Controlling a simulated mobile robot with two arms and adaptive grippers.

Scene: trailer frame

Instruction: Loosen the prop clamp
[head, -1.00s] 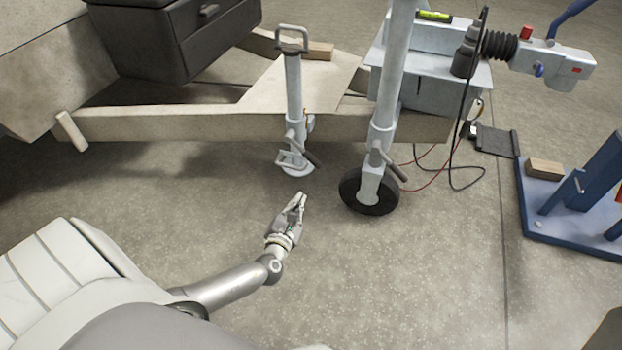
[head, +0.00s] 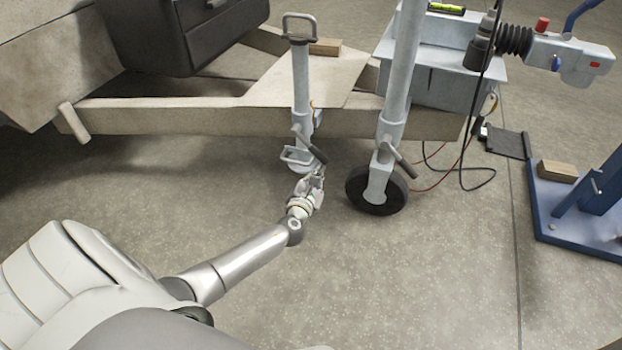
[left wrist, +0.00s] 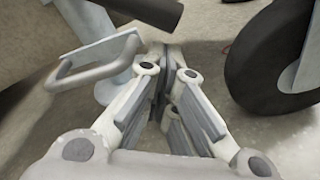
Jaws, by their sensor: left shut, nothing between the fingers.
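The prop (head: 300,85) is a grey upright tube with a loop handle on top, standing at the trailer frame. Its clamp has a dark lever (head: 318,154) slanting down to the right. My left gripper (head: 317,175) is just below the lever's lower end, shut and empty. In the left wrist view the dark lever (left wrist: 150,10) crosses the top, beyond my closed fingertips (left wrist: 166,52); I cannot tell whether they touch. A grey loop handle (left wrist: 92,68) low on the prop is left of the fingers. The prop's foot is partly hidden. My right gripper is not in view.
The jockey wheel (head: 377,190) stands close to the right of my left gripper, with its own clamp lever (head: 400,157) above. The trailer frame (head: 180,117) runs behind. A blue stand (head: 575,225) is at the far right. The floor in front is clear.

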